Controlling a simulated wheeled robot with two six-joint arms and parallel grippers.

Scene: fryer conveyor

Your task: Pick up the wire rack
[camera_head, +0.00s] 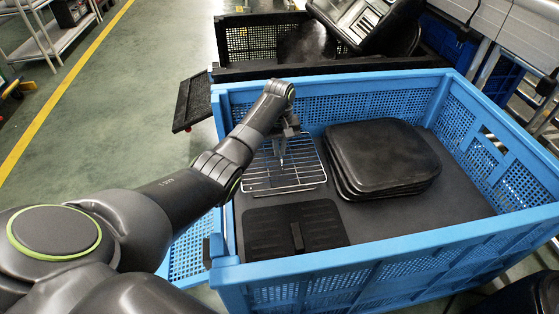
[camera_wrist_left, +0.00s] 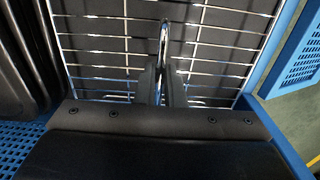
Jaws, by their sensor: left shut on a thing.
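The wire rack (camera_head: 297,180) is a silver metal grid in the blue crate (camera_head: 400,239), at its left side. In the wrist view the rack (camera_wrist_left: 100,43) fills the upper middle. My left gripper (camera_head: 283,158) reaches down over the rack from the left. In the wrist view its fingers (camera_wrist_left: 161,86) are closed together on a wire part of the rack that stands out toward the camera. I cannot tell whether the rack is clear of the surface below it. My right gripper does not show.
A stack of dark trays (camera_head: 383,155) lies in the crate right of the rack. A flat black panel (camera_head: 265,231) lies in front of the rack. A black crate (camera_head: 251,40) with dark items stands behind. The crate's blue walls surround the rack closely at left.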

